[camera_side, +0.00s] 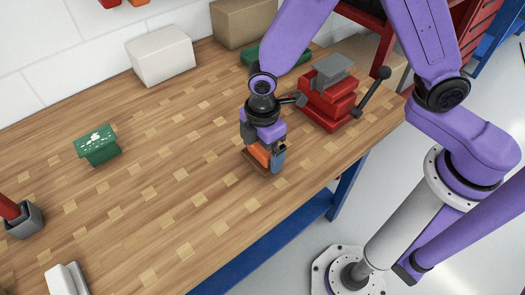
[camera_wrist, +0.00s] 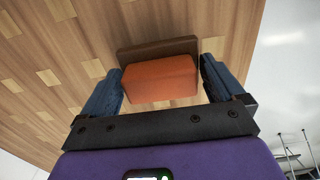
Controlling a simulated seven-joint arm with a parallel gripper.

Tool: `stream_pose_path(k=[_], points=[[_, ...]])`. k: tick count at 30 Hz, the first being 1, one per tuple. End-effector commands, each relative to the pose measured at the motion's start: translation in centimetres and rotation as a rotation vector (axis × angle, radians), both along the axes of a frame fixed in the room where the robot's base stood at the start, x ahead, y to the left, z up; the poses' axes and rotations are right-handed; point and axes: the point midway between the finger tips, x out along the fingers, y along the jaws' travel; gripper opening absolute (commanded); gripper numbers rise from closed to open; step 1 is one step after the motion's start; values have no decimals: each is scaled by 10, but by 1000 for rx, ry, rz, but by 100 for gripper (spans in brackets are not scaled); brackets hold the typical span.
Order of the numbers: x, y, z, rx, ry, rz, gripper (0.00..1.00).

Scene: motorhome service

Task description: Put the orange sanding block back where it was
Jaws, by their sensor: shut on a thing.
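The orange sanding block (camera_side: 259,156) has an orange body on a flat brown base. It sits between the fingers of my gripper (camera_side: 263,154) near the front edge of the wooden bench, left of the red vise. In the wrist view the orange block (camera_wrist: 160,79) shows between the two blue fingers of my gripper (camera_wrist: 161,84), with its brown base (camera_wrist: 158,49) beyond it. My gripper is shut on the block. I cannot tell whether the base touches the bench top or hangs slightly above it.
A red vise (camera_side: 328,97) with a grey top stands close to the right of my gripper. A green-and-white object (camera_side: 97,145) sits at left. White (camera_side: 161,56) and brown (camera_side: 240,20) boxes stand along the wall. The bench middle (camera_side: 170,200) is clear.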

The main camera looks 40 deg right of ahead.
Motion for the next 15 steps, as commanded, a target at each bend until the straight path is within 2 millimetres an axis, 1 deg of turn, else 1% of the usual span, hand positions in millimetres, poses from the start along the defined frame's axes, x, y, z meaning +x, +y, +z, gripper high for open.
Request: stream_pose_path(k=[1,4,15], points=[[0,-1,-7,-2,2,0,62],[-1,0,-14,-1,1,0,62],[-1,0,-17,0,0,0,62]])
